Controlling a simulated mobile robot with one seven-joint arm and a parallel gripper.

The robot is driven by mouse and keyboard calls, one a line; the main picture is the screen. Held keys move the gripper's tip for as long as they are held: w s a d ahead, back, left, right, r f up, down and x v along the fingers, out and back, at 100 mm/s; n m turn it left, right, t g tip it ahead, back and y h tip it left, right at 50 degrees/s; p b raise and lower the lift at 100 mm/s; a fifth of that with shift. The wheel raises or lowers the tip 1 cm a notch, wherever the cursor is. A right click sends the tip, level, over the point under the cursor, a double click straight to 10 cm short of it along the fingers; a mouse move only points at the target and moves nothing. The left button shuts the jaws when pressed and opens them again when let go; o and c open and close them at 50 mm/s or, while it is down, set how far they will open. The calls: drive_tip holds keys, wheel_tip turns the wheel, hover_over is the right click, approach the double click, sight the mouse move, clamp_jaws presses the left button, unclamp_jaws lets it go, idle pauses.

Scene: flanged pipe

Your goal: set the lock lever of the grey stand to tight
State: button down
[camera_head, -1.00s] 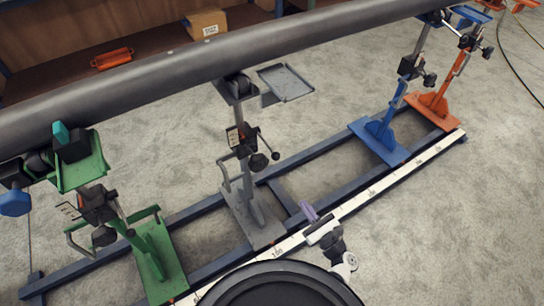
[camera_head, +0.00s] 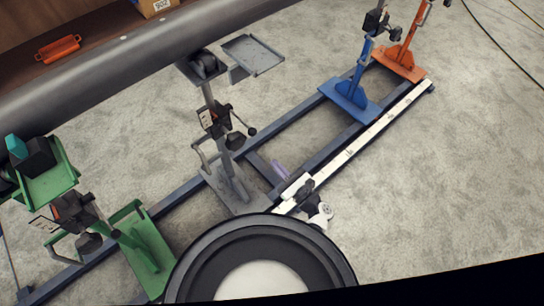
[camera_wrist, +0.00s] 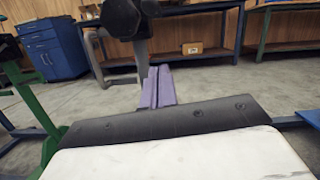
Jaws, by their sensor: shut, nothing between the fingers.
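The grey stand (camera_head: 232,190) stands on the blue rail frame, with its post holding a roller head under the pipe. Its dark clamp block (camera_head: 213,118) carries a pale label, too small to read. A thin lever with a black ball end (camera_head: 252,131) points right and down from the block, above a larger black knob (camera_head: 236,142). My gripper (camera_head: 279,168) is shut and empty, to the right of and below the lever, apart from it. In the wrist view its purple fingers (camera_wrist: 158,88) are together; a blurred dark knob (camera_wrist: 122,18) on a grey post shows above them.
The big grey pipe (camera_head: 130,55) crosses above the stands. A grey tray (camera_head: 253,54) juts out beside the grey stand's head. A green stand (camera_head: 145,245) is at left; blue (camera_head: 350,92) and orange (camera_head: 402,62) stands are at right. Open floor lies at right.

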drive_tip(key=w+a+r+p, duration=0.4)
drive_tip(key=w+a+r, duration=0.1)
drive_tip(key=w, duration=0.1)
drive_tip(key=shift+w+a+r, duration=0.25)
drive_tip(key=shift+a+r, duration=0.05)
drive_tip(key=shift+r, duration=0.1)
drive_tip(key=shift+w+r, duration=0.1)
drive_tip(key=shift+r, duration=0.05)
